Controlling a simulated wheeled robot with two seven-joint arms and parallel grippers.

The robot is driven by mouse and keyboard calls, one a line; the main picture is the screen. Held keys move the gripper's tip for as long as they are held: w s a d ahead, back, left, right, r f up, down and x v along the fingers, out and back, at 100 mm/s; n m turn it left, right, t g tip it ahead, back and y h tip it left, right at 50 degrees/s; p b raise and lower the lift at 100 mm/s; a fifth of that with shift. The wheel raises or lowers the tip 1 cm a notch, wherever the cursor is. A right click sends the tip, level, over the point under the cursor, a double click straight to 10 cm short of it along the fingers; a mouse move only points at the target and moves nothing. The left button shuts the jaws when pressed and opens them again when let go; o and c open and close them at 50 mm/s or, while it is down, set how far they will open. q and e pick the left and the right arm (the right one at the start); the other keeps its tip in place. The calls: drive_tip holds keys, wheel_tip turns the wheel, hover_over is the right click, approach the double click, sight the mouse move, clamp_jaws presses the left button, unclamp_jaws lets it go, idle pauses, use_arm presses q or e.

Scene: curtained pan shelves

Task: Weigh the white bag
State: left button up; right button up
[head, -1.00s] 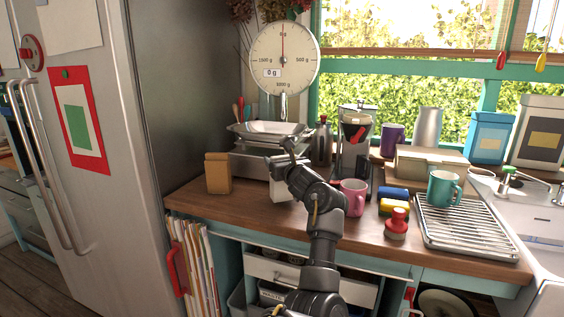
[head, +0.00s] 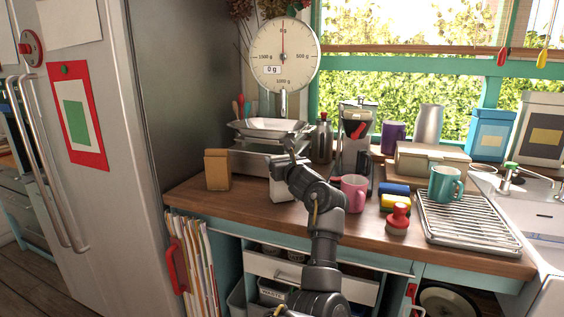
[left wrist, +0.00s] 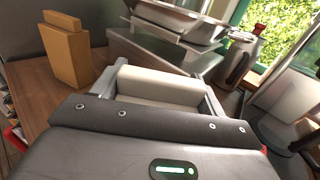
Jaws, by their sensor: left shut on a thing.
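The white bag (head: 283,190) stands on the wooden counter in front of the scale. Most of its upper part is hidden behind my left gripper (head: 281,172) and arm in the head view. In the left wrist view, the white bag (left wrist: 160,84) lies between the two fingers of my left gripper (left wrist: 162,88), which is shut on it. The scale (head: 265,163) stands just behind, with an empty-looking metal pan (head: 270,127) on top. Its round dial (head: 284,50) has the needle straight up, and the display reads 0 g. My right gripper is not in view.
A brown bag (head: 217,170) stands left of the white bag. A dark bottle (head: 323,142), coffee grinder (head: 355,140) and pink mug (head: 353,193) stand to the right. Beyond are sponges (head: 396,197), a red-topped stamp-like object (head: 397,219) and a drying rack (head: 465,225). The fridge borders the left.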

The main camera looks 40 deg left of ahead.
use_arm(q)
drive_tip(key=shift+f+b, duration=0.25)
drive_tip(key=shift+b, duration=0.15)
idle(0.5)
drive_tip(key=o, duration=1.9)
drive_tip(key=shift+c, duration=0.2)
drive_tip(key=shift+o, duration=0.7)
drive_tip(key=shift+f, duration=0.1)
